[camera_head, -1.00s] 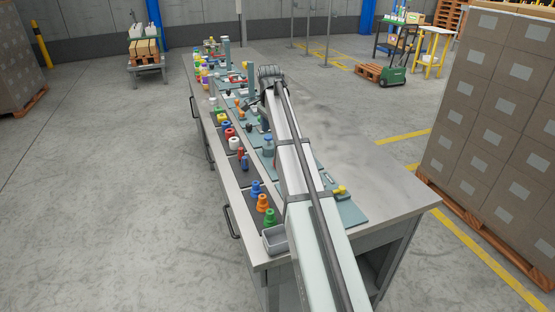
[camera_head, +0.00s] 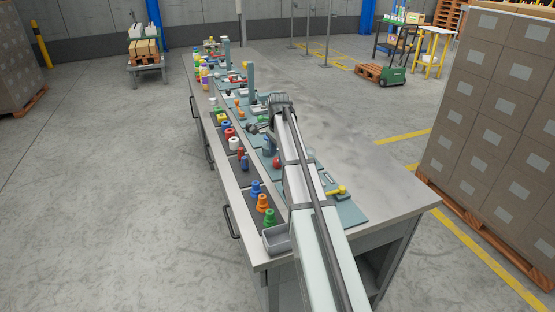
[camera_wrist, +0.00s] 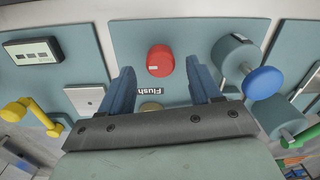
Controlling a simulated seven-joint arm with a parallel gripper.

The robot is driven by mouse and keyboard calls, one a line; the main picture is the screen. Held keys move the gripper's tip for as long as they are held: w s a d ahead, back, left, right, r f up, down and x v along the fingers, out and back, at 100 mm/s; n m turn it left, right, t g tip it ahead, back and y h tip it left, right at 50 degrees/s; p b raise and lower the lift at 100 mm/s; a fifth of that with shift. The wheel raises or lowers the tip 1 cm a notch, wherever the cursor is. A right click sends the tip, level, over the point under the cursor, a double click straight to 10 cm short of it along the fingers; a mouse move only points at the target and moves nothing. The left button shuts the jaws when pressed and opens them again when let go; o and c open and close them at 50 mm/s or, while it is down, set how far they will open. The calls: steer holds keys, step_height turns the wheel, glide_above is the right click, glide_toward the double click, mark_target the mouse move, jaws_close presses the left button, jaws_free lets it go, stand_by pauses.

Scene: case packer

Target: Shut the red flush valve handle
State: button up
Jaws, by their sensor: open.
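The red flush valve handle (camera_wrist: 160,61) shows in the wrist view as a round red knob with a small pale mark, on a teal panel (camera_wrist: 152,28). An upside-down "Flush" label (camera_wrist: 151,90) lies just below it. My gripper (camera_wrist: 159,72) is open, with one blue finger on either side of the knob's lower part in the picture. I cannot tell whether the fingers touch it or how high they are above it. A brass-coloured part (camera_wrist: 151,106) is partly hidden behind the gripper body. In the head view a red knob (camera_head: 279,162) shows beside my arm.
A grey-teal cylinder with a blue knob (camera_wrist: 265,82) stands close to the right finger. A yellow handle (camera_wrist: 28,112) and a display box (camera_wrist: 32,52) lie to the left. Coloured parts line the bench's left side; the bench's right side (camera_head: 350,150) is clear.

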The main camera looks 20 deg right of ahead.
mark_target(277, 164)
steer(key=shift+f, duration=1.35)
steer(key=shift+c, duration=0.3)
steer(key=c, duration=1)
